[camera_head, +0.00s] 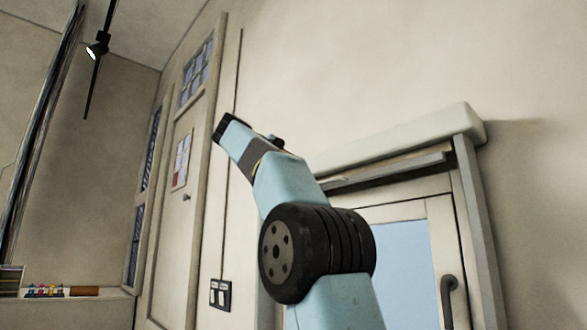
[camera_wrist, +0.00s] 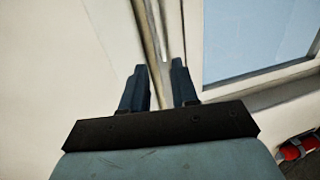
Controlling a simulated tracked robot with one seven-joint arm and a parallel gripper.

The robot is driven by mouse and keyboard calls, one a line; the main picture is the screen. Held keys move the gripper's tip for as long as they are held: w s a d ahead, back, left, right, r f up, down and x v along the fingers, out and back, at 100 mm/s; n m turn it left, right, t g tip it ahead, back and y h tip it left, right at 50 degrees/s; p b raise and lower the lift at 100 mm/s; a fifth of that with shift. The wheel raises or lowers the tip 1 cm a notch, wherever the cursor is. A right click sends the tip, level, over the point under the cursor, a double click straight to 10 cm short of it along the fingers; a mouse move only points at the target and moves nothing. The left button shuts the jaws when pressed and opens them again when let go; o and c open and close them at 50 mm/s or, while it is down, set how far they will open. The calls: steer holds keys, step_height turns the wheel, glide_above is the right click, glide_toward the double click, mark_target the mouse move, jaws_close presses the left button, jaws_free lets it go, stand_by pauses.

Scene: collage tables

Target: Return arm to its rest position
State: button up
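My gripper (camera_wrist: 160,68) shows in the wrist view with its two dark fingers apart. Nothing is held between them; only the pale wall and a narrow frame edge show behind the gap. In the head view my light blue arm rises from the bottom middle, bends at a large black joint and leans up to the left. Its dark far end is in front of the wall beside the tall door. The finger gap cannot be made out in that view.
A tall door (camera_head: 172,215) stands at the left, with a switch plate (camera_head: 220,294) beside it. A framed blue-paned door or window (camera_head: 405,262) under a ledge (camera_head: 405,140) is behind my arm. A red object (camera_wrist: 298,148) shows at the wrist view's lower right.

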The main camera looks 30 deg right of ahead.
stand_by(0.4)
steer(key=s+a+f+m+y, duration=0.1)
steer(key=s+a+f+y, duration=0.3)
steer(key=s+f, duration=0.6)
steer(key=s+a+f+m+t+y, duration=0.1)
steer(key=s+a+f+y, duration=0.3)
steer(key=f, duration=2.3)
steer(key=s+a+f+m+y, duration=0.1)
steer(key=s+a+f+y, duration=0.4)
steer(key=s+f, duration=1)
step_height(320, 180, down, 3)
steer(key=shift+s+f+t+y, duration=0.2)
steer(key=shift+s+t+y, duration=0.15)
steer(key=shift+y, duration=0.65)
